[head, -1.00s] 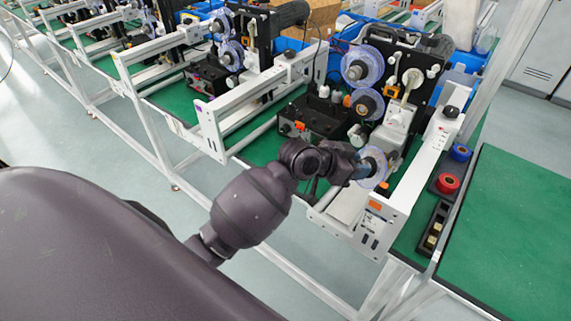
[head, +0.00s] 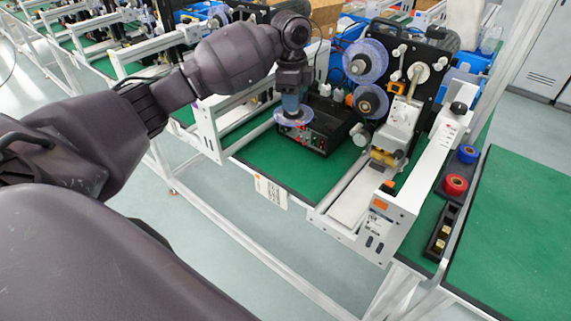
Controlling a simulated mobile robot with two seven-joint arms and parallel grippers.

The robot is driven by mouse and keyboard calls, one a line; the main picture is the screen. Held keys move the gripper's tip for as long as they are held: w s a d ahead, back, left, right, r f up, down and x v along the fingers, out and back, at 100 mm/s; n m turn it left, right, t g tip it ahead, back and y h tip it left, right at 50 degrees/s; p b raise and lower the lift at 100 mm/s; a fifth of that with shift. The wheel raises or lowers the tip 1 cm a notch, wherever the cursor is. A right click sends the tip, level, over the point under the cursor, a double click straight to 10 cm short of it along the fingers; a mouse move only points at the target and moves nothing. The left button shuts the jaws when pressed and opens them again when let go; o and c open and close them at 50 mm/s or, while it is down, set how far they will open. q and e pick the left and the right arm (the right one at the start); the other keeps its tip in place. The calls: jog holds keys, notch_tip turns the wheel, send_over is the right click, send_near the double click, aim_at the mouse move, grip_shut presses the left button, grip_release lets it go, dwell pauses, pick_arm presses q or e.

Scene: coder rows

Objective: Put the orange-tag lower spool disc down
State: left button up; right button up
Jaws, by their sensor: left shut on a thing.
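My left gripper (head: 291,103) points down and is shut on a clear, bluish spool disc (head: 293,118). The disc lies roughly level below the fingers, in front of the black control box (head: 318,132) of the near machine. Whether the disc touches the box or the green mat (head: 262,150) cannot be told. My right gripper is not in view.
Green mat shows bare in front of the control box, left of the white rail (head: 355,195). A bare green table (head: 515,235) is at the right.

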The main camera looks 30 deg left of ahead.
pick_arm(q)
jog(key=shift+s+a+r+y, duration=0.1)
jog(key=shift+a+r+y, duration=0.2)
jog(key=shift+a+r, duration=0.6)
jog(key=shift+a+f, duration=0.2)
jog(key=shift+f, duration=0.05)
notch_tip(320, 180, down, 19)
jog(key=b, duration=0.2)
jog(key=shift+f+b, duration=0.2)
jog(key=shift+b, duration=0.15)
jog(key=o, duration=1.1)
jog(key=shift+r, duration=0.1)
